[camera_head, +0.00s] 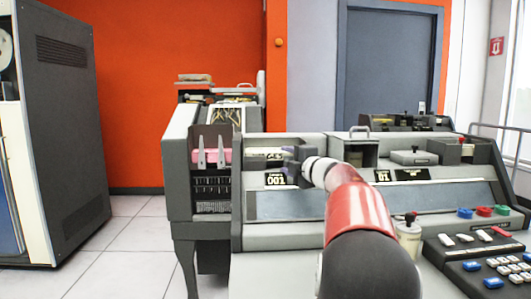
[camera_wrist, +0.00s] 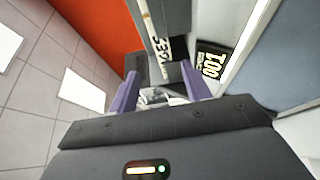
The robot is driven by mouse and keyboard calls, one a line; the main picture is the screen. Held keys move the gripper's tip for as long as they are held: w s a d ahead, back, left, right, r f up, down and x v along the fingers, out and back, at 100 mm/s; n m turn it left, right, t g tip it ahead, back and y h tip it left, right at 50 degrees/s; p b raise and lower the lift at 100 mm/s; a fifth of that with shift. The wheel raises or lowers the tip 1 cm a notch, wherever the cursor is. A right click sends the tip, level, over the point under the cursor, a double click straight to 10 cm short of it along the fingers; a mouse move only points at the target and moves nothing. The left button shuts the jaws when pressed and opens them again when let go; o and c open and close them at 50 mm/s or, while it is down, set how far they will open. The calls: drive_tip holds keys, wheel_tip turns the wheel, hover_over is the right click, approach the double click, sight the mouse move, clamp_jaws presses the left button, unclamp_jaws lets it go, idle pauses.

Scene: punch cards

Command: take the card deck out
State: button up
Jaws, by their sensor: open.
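My gripper (camera_head: 294,163) is at the left-centre of the grey card machine (camera_head: 290,207), above its sloped front and close to a black label marked 001 (camera_head: 274,180). In the wrist view its two purple fingers (camera_wrist: 161,88) stand apart. A small whitish thing (camera_wrist: 155,97) shows between them, too unclear to name, and I cannot tell if they touch it. A pink stack (camera_head: 225,156), perhaps the card deck, lies in the machine's left bay behind two upright pale prongs, left of my gripper. The black label (camera_wrist: 211,65) also shows in the wrist view.
A tall dark cabinet (camera_head: 70,120) stands at the left, with open tiled floor (camera_head: 128,235) between it and the machine. A keyboard panel (camera_head: 485,260) and coloured buttons (camera_head: 483,211) are at the right. A grey box with a handle (camera_head: 355,150) stands on the machine.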

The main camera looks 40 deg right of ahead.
sight(275, 156)
drive_tip(key=w, duration=0.2)
drive_tip(key=w+d+p, duration=0.1)
drive_tip(key=w, duration=0.4)
drive_tip(key=shift+w+d+f, duration=0.2)
drive_tip(key=shift+w+f, duration=0.1)
drive_tip(key=shift+w, duration=0.1)
drive_tip(key=shift+c, duration=0.2)
clamp_jaws()
